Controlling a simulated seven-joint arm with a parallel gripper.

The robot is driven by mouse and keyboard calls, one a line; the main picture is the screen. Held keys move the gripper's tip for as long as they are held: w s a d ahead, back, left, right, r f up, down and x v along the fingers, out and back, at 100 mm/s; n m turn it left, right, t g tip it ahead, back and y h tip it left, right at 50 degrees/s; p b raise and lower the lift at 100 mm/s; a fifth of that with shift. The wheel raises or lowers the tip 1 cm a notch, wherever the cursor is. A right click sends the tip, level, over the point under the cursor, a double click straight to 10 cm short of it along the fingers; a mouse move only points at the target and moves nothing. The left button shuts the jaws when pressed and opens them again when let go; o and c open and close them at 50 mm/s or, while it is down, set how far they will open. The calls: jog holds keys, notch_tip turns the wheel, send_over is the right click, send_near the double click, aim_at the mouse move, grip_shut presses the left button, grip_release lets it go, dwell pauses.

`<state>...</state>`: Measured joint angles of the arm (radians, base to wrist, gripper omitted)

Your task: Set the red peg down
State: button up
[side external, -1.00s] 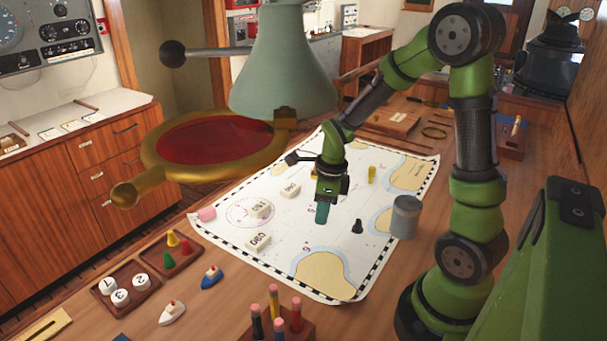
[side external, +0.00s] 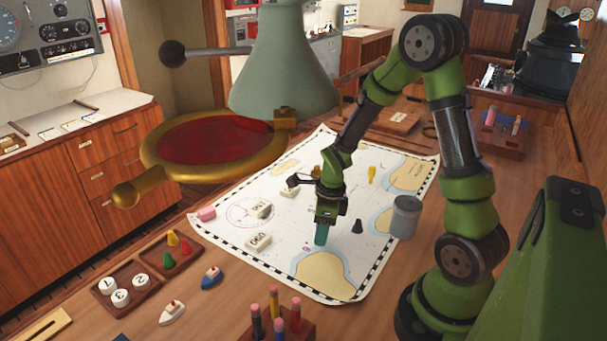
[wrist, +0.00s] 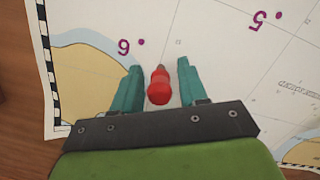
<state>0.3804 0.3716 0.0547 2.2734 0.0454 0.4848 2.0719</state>
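The red peg (wrist: 159,88) shows in the wrist view between the two teal fingers of my gripper (wrist: 158,68). A gap shows on each side of it, so the fingers are open and not touching it. The peg is over the white chart (wrist: 220,60), close to a purple 6; its rounded end faces the camera. I cannot tell for sure whether it rests on the chart. In the side view my gripper (side external: 321,238) points down low over the chart (side external: 230,240), above the tan island's far edge, and the peg is hidden there.
A grey cylinder (side external: 405,217) and a dark pawn (side external: 357,226) stand right of my gripper. A pencil holder (side external: 290,328), toy boats (side external: 211,277) and a tray of coloured pawns (side external: 160,262) are nearer the front. A lamp and magnifier (side external: 218,145) hang at left.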

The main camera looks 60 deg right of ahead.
jog(key=shift+r, duration=0.15)
notch_tip(320, 180, up, 12)
jog(key=s, duration=0.1)
jog(key=s+a+r+n+t, duration=0.2)
jog(key=a+r+n, duration=0.1)
jog(key=n, duration=0.6)
jog(key=s+a+r+n+t+y, duration=0.1)
jog(key=a+r+n, duration=0.3)
jog(key=n, duration=0.4)
jog(key=s+a+r+n+t, duration=0.3)
jog(key=s+a+r+n, duration=0.1)
jog(key=n, duration=0.5)
jog(key=shift+a+r+n, duration=0.25)
jog(key=shift+a+n, duration=0.05)
jog(key=shift+a, duration=0.35)
